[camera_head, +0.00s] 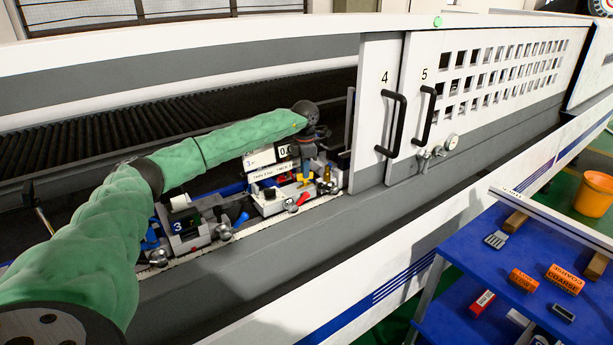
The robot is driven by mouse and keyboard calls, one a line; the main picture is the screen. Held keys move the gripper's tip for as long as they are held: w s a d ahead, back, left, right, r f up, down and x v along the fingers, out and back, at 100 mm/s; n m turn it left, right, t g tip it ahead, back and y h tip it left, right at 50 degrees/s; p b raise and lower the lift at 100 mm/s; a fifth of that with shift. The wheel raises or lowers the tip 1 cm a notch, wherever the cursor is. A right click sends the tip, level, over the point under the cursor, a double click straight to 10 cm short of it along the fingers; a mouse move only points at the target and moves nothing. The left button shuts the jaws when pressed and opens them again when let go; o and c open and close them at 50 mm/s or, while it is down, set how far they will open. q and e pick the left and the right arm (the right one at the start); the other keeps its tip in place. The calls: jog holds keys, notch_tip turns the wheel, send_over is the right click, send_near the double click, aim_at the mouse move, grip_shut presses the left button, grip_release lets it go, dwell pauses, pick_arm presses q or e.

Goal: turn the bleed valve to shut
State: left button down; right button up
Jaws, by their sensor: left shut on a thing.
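My left arm reaches in from the left, and its dark gripper (306,152) is over the rear clamp unit (270,203), beside a small display panel (285,153). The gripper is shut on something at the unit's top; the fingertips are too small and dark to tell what. The unit carries a small brass-coloured part (326,173) and a red-handled lever (302,199). I cannot make out for certain which fitting is the bleed valve. A small metal tap-like fitting (424,157) and a round gauge (451,142) sit on the machine below door 5, apart from the gripper. My right gripper is out of view.
A nearer clamp unit (188,236) marked 3, with a blue lever, stands left of the rear one. Sliding door 4 (378,125) borders the opening on the right. A blue cart (480,252) holds orange blocks (565,279) and small tools. An orange bucket (594,195) stands behind it.

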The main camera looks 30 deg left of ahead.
pick_arm(q)
jog(key=shift+m, duration=0.6)
jog(key=shift+m+b, duration=0.55)
jog(key=shift+m, duration=0.25)
jog(key=m, duration=0.2)
jog(key=shift+r+m+b, duration=0.1)
jog(key=shift+m+b, duration=0.25)
jog(key=shift+m, duration=0.05)
